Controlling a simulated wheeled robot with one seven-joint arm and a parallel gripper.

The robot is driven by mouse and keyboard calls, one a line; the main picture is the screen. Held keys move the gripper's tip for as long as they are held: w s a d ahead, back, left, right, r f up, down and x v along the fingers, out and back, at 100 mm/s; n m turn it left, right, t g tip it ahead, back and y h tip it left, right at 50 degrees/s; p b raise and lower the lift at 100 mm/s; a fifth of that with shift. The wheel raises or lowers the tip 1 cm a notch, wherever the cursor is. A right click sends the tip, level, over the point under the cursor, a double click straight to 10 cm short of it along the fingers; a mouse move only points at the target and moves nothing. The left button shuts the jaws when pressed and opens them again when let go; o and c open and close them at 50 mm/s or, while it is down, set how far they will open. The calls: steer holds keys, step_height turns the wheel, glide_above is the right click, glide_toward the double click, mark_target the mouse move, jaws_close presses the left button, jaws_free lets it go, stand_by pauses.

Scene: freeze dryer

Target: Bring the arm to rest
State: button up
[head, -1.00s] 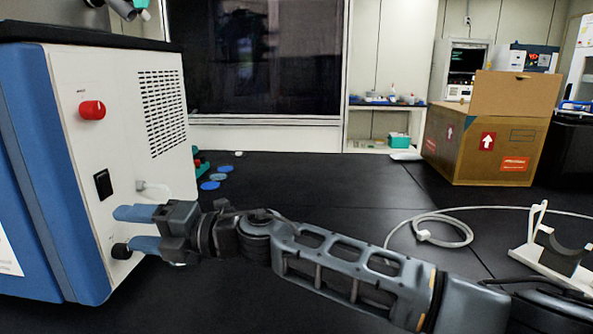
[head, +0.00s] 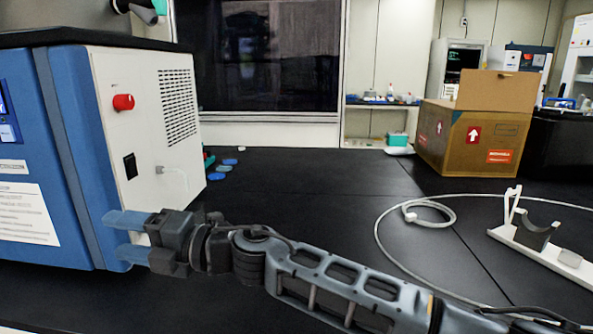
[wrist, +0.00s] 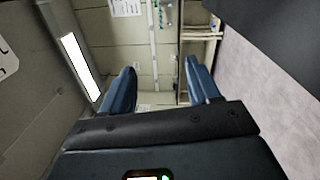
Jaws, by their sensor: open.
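My gripper (head: 122,238) is in the head view at the lower left, with its two blue fingers spread apart and nothing between them. It points left, in front of the lower part of the freeze dryer's white side panel (head: 150,120). I cannot tell whether a finger touches the machine. My arm stretches from the lower right across the black bench to the gripper. In the wrist view the two fingers (wrist: 160,90) are apart, with only the room's wall and shelving beyond them.
The blue and white freeze dryer (head: 75,150) stands at the left, with a red knob (head: 123,102) and a black switch (head: 130,166). A cardboard box (head: 450,135) stands at the back right. A white cable (head: 378,235) and a white stand (head: 540,252) lie right. The bench middle (head: 300,190) is clear.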

steer(key=s+d+f+m+t+y+b, duration=0.1)
steer(key=s+d+f+m+t+y, duration=0.1)
steer(key=s+m+t, duration=0.3)
steer(key=s+d+f+m+t+y+b, duration=0.1)
steer(key=s+m+t+y+b, duration=0.1)
steer(key=s+m, duration=0.4)
steer(key=s+d+f+m+t+h+b, duration=0.2)
steer(key=s+d+f+m+t+h, duration=0.1)
steer(key=s+d+f+m+h, duration=0.65)
steer(key=s+d+f+m+t+h+b, duration=0.1)
steer(key=s+d+f+m+t+h, duration=0.5)
steer(key=d, duration=0.7)
steer(key=s+d+f+m+t+h+b, duration=0.1)
steer(key=s+d+f+m+h+b, duration=0.1)
steer(key=s+d+f+m+h, duration=0.6)
steer(key=s+d+r+m+g+b, duration=0.1)
steer(key=s+d+g, duration=0.1)
steer(key=s+d, duration=0.35)
steer(key=s+d+r+m+g+b, duration=0.1)
steer(key=s+d, duration=0.2)
steer(key=d, duration=0.6)
step_height(320, 180, up, 14)
steer(key=p, duration=1.4)
steer(key=shift+s+g+y, duration=0.25)
steer(key=shift+g+y, duration=0.05)
steer(key=shift+y, duration=0.05)
steer(key=shift+a, duration=0.15)
